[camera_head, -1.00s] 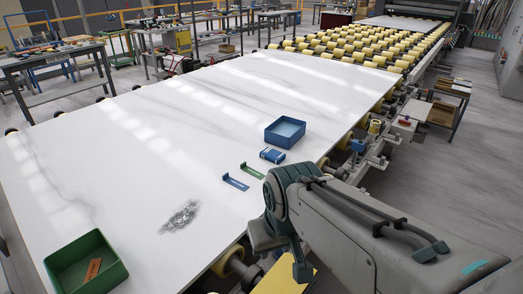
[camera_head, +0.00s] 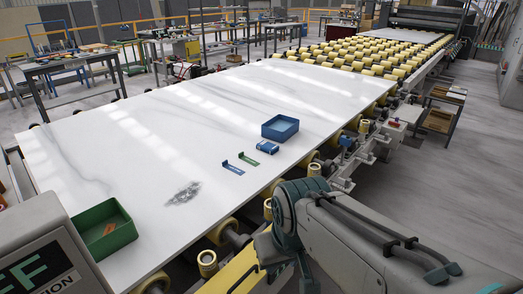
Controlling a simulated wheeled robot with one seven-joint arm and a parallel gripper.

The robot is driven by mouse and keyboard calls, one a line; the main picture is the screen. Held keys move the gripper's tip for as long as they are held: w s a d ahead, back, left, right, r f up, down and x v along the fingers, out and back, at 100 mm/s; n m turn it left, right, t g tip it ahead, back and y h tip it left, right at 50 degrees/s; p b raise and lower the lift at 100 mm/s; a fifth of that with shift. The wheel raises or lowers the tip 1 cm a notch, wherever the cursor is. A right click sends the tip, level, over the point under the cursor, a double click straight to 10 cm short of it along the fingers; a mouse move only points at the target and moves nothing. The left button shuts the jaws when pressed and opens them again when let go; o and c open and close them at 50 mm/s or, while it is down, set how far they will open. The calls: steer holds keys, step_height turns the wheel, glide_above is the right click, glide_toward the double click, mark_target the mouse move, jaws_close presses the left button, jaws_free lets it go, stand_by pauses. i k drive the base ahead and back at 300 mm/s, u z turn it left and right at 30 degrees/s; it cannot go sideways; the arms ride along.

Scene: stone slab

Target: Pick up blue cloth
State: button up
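A small blue item with a pale marking (camera_head: 267,146) lies on the white stone slab (camera_head: 150,150), just in front of an open blue box (camera_head: 270,134). It may be the blue cloth, but at this size I cannot tell if it is cloth or a packet. My arm, folded at the lower right, is apart from it and nearer the camera. My gripper is not visible, so I cannot see whether it holds anything.
A green L-shaped piece (camera_head: 249,159) and a blue one (camera_head: 233,168) lie near the slab's right edge. A grey gritty patch (camera_head: 184,193) and a green bin (camera_head: 116,241) holding an orange item are nearer. Yellow rollers (camera_head: 370,60) extend beyond. A lettered grey box (camera_head: 45,250) fills the lower left.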

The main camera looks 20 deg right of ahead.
mark_target(269, 148)
steer(key=u, duration=0.15)
steer(key=k, duration=0.3)
steer(key=z, duration=1.4)
steer(key=i, duration=2.35)
steer(key=u, duration=1.2)
steer(key=i, duration=0.55)
steer(key=u, duration=0.4)
